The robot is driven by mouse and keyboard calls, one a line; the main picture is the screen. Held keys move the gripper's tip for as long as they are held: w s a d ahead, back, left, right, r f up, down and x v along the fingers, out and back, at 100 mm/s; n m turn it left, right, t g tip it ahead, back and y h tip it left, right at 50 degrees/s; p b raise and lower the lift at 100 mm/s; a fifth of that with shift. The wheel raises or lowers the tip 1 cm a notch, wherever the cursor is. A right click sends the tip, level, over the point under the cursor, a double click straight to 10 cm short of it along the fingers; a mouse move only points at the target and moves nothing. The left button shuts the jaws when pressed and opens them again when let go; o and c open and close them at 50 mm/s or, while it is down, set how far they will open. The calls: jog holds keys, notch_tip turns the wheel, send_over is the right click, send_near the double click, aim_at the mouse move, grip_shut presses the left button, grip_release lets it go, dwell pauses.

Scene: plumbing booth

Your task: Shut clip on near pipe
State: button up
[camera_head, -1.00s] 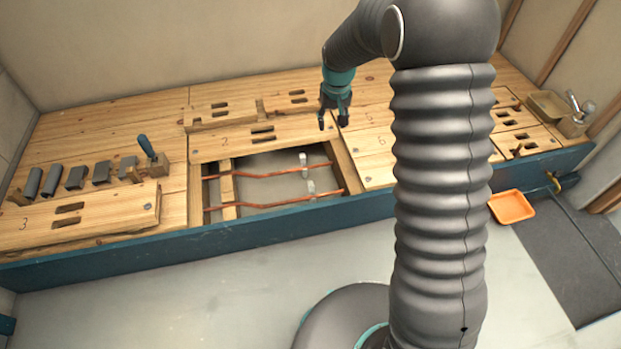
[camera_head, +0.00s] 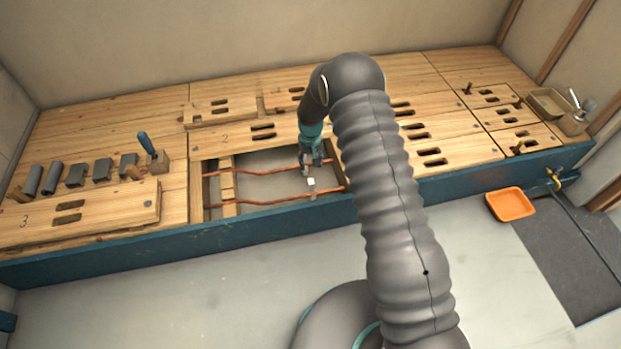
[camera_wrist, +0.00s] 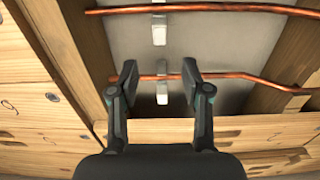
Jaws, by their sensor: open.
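Two copper pipes run across the floor opening. The near pipe (camera_head: 265,207) lies towards the front edge and shows at the top of the wrist view (camera_wrist: 225,7). Its white clip (camera_head: 312,188) stands at the pipe in the right part of the opening, and it also shows in the wrist view (camera_wrist: 159,28). The far pipe (camera_head: 262,172) has another white clip (camera_wrist: 162,93). My gripper (camera_head: 309,165) is open and empty over the far pipe. In the wrist view its fingertips (camera_wrist: 159,72) stand on either side of the far clip. I cannot tell how far either clip is closed.
Wooden joists (camera_head: 227,188) and floorboards (camera_head: 225,150) edge the opening. Grey blocks (camera_head: 75,176) and a blue-handled tool (camera_head: 147,146) sit on the left boards. An orange tray (camera_head: 510,204) is at the right front.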

aim_at(311, 180)
notch_tip(311, 180, down, 9)
jog(key=shift+f, duration=0.15)
dwell(0.4)
grip_shut()
